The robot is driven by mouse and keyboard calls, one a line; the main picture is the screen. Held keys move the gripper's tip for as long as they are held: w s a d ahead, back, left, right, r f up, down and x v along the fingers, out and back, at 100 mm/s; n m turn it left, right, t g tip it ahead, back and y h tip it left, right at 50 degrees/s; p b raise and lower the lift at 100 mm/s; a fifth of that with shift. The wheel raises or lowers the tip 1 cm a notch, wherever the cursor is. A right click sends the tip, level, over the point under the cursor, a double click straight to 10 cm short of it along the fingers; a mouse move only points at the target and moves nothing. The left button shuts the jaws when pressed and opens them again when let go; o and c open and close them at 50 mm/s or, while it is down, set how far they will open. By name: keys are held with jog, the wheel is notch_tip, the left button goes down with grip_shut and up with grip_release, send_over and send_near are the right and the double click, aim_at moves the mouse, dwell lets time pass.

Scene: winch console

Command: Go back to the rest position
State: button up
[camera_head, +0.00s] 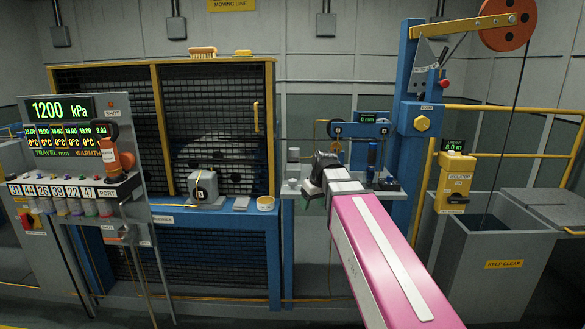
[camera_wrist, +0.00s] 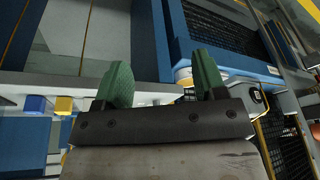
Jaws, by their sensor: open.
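My arm, pink with a white stripe, reaches from the lower right of the head view to the small grey bench (camera_head: 290,188) in the middle. My gripper (camera_head: 322,162) is at its far end, over or beside this bench, and looks small and dark there. In the wrist view my gripper (camera_wrist: 163,80) shows two green fingertips spread apart with nothing between them. The gripper's exact height over the bench cannot be told. The arm hides part of the bench.
A display console (camera_head: 75,140) with coloured knobs stands at the left. A blue crane post (camera_head: 412,130), a yellow isolator box (camera_head: 455,180) and an open grey bin (camera_head: 490,255) stand at the right.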

jog(key=s+d+f+m+g, duration=0.1)
jog(key=s+d+f, duration=0.3)
jog(key=f, duration=0.5)
jog(key=s+d+f+m+h, duration=0.1)
jog(key=s+d+f+m, duration=0.2)
jog(key=f, duration=0.5)
jog(key=s+d+f+m+g+h, duration=0.1)
jog(key=s+d+f+m, duration=0.1)
jog(key=s+d+f, duration=0.2)
jog(key=s+f, duration=0.3)
jog(key=f, duration=0.2)
jog(key=shift+d+f+g, duration=0.3)
jog(key=shift+d+f, duration=0.05)
jog(key=shift+d, duration=0.05)
